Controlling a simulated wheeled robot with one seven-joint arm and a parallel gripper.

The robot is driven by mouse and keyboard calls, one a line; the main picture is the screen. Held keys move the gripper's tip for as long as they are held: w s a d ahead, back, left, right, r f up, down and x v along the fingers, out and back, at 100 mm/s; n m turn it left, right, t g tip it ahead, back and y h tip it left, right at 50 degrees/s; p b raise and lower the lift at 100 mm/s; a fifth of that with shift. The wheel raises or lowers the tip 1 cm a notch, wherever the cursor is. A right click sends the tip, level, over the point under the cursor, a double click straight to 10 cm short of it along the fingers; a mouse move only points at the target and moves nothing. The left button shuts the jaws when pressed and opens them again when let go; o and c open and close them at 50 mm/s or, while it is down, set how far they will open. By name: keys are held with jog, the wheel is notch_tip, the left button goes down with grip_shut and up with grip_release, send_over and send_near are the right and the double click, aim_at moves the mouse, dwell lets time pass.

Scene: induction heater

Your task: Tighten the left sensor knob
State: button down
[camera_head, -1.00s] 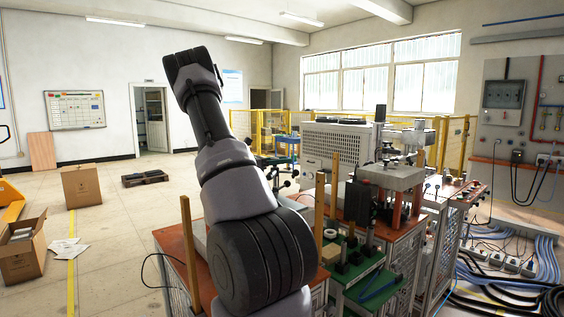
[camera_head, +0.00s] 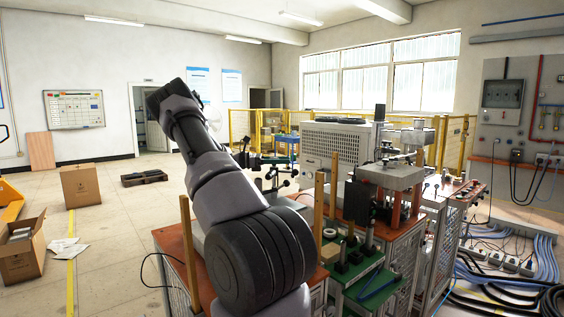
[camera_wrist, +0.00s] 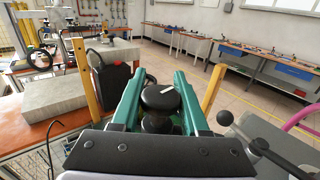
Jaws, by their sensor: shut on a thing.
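In the wrist view a round black knob (camera_wrist: 158,98) with a short white mark on top sits between the green fingers of my gripper (camera_wrist: 160,76). My gripper is shut on this knob, with one finger on each side. A second black round part (camera_wrist: 157,123) shows just below it, close to the palm. The view does not show clearly which sensor the knob belongs to. In the head view my arm stands in front of the bench, and the gripper and the held knob cannot be made out.
A grey metal arm with black ball ends (camera_wrist: 260,146) is close on the right in the wrist view. Wooden posts (camera_wrist: 212,88) stand on both sides. A grey slab (camera_wrist: 55,98) lies on the orange bench at left. Open floor lies beyond.

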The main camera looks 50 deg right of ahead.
jog(key=shift+a+m+g+y, duration=0.1)
jog(key=shift+m+g+y, duration=0.4)
jog(key=shift+y, duration=0.1)
jog(key=shift+s, duration=0.1)
jog(key=shift+c, duration=2.1)
grip_release()
jog(key=shift+a, duration=0.1)
jog(key=v, duration=1)
jog(key=shift+w, duration=0.4)
jog(key=shift+a, duration=0.15)
